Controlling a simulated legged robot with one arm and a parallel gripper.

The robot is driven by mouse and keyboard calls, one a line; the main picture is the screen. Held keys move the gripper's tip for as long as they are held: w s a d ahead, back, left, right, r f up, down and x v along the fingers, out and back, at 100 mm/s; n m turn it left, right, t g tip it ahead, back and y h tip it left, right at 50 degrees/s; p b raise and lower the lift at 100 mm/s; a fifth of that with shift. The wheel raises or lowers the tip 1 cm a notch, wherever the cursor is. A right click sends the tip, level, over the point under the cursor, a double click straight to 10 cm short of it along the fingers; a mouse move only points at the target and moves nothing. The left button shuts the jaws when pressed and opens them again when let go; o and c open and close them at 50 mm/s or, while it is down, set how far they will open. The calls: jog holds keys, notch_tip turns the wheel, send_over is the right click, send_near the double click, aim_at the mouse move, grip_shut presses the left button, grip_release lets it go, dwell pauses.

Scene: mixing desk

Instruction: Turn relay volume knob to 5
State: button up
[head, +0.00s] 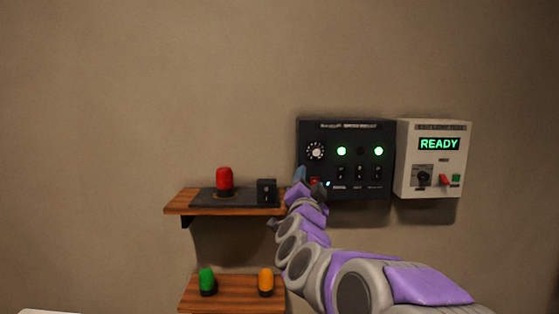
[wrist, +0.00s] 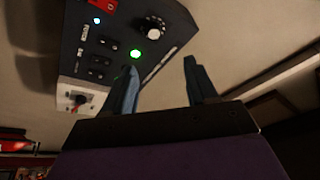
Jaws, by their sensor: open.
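A dark control panel (head: 347,187) on the wall carries a round knob (head: 316,151) with a white-marked dial at its upper left. Its label and setting are too small to read. In the wrist view the knob (wrist: 153,27) appears near the top, on the tilted panel (wrist: 75,45). My gripper (head: 309,181) is in front of the panel's lower left corner, below the knob in the head view. In the wrist view my gripper (wrist: 160,66) is open with nothing between its fingers, and the knob lies beyond the fingertips, apart from them.
The panel has green lights (head: 341,151) and several black switches (head: 359,172). A white READY box (head: 404,184) adjoins it on the right. A wooden shelf (head: 177,205) at left holds a red light (head: 224,181) and a black block (head: 267,191). A lower shelf (head: 236,294) holds green and orange lights.

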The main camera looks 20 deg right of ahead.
aim_at(316, 154)
jog(key=shift+m+h, duration=0.4)
jog(key=p+x, duration=0.1)
jog(key=x, duration=0.4)
jog(key=f+p+x, duration=0.1)
jog(key=x, duration=0.5)
jog(key=p+x, duration=0.1)
jog(key=x, duration=0.5)
jog(key=shift+d+f, duration=0.15)
jog(key=shift+d, duration=0.2)
